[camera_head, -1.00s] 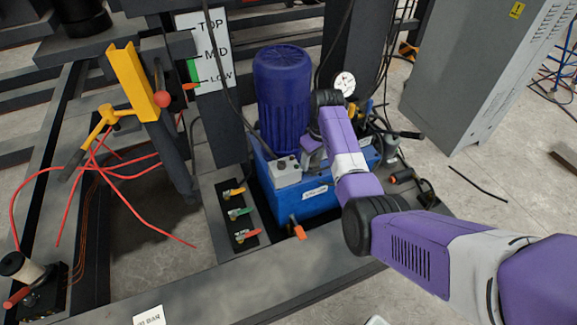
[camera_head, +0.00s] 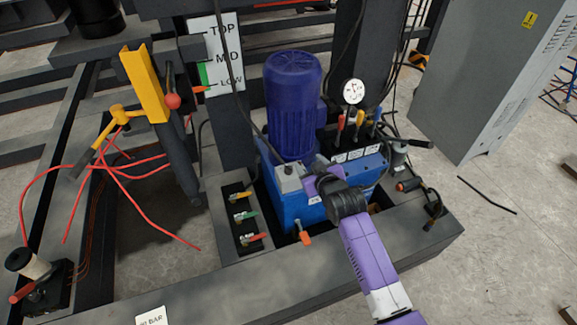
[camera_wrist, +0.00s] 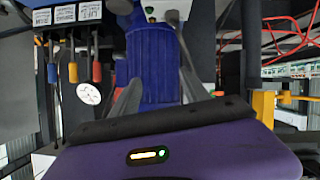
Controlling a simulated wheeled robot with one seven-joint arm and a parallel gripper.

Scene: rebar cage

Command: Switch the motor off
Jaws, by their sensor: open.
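The blue finned motor (camera_head: 293,105) stands upright on the blue power unit tank (camera_head: 290,213). A small grey switch box (camera_head: 287,180) sits at the motor's foot, on the tank's front left. My gripper (camera_head: 312,172) is close beside the box on its right, and I cannot tell whether it touches. In the wrist view the motor (camera_wrist: 153,65) fills the middle. A green light and a pale button show on a box (camera_wrist: 150,14) at the top edge. My gripper's (camera_wrist: 155,50) two grey fingers are spread apart with nothing held between them.
Levers with coloured grips (camera_head: 358,122) and a pressure gauge (camera_head: 354,91) stand right of the motor. Coloured valves (camera_head: 242,215) are at the tank's left. A yellow bracket (camera_head: 145,85) and red hoses (camera_head: 118,170) lie further left. A grey cabinet (camera_head: 480,80) stands at the right.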

